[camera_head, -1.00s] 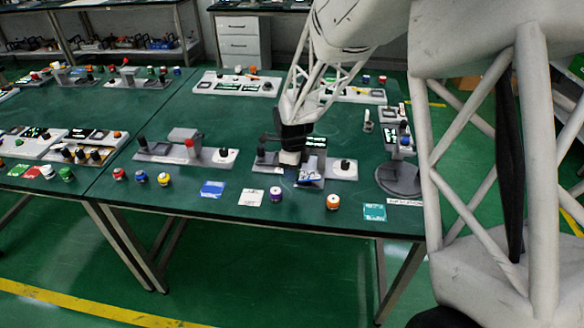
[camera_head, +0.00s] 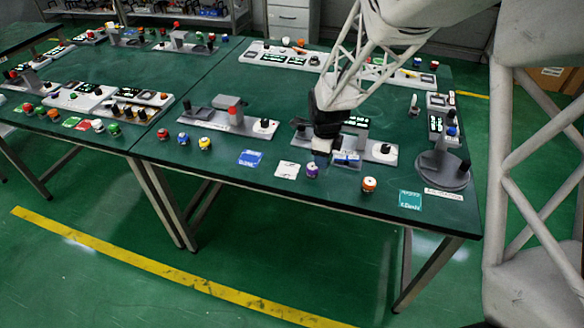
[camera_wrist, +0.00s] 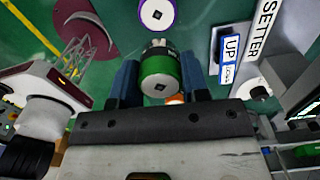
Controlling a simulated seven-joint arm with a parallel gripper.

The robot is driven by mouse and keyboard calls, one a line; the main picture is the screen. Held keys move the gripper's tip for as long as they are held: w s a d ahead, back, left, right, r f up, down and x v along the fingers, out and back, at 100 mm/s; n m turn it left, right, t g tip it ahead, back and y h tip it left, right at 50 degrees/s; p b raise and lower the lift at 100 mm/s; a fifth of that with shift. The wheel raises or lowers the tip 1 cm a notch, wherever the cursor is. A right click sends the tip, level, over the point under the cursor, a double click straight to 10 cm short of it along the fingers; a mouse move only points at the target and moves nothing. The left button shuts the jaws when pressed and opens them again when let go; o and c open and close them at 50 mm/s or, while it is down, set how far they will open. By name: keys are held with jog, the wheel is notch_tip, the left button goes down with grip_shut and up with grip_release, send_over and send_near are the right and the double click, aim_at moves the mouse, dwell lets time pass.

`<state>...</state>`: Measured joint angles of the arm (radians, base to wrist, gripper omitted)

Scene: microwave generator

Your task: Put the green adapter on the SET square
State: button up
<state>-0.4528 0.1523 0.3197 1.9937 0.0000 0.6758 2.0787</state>
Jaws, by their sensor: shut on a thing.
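In the wrist view the green adapter (camera_wrist: 160,72), a round piece with a green band and pale end face, sits between the two blue fingers of my gripper (camera_wrist: 159,80), which is shut on it. In the head view my gripper (camera_head: 323,147) is low over the left part of a grey setter unit (camera_head: 380,151); the adapter cannot be made out clearly there. Flat squares lie along the front edge: a blue one (camera_head: 250,158), a white one (camera_head: 287,170) and a teal one (camera_head: 410,200). Their lettering is too small to tell which is SET.
A purple-ringed piece (camera_head: 312,171) stands close in front of my gripper and shows in the wrist view (camera_wrist: 157,14). An orange piece (camera_head: 369,184) stands farther right. A round grey stand (camera_head: 442,172) is at the right. Bare green tabletop separates the front pieces.

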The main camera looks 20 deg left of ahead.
jog(key=s+a+f+n, duration=0.1)
jog(key=s+a+n, duration=0.1)
jog(key=s, duration=1.1)
jog(key=shift+a+n, duration=0.4)
jog(key=shift+n, duration=0.3)
jog(key=shift+w, duration=0.15)
send_over(287, 170)
jog(key=shift+f, duration=0.8)
jog(key=shift+f, duration=1.75)
jog(key=shift+f, duration=0.15)
jog(key=o, duration=1.1)
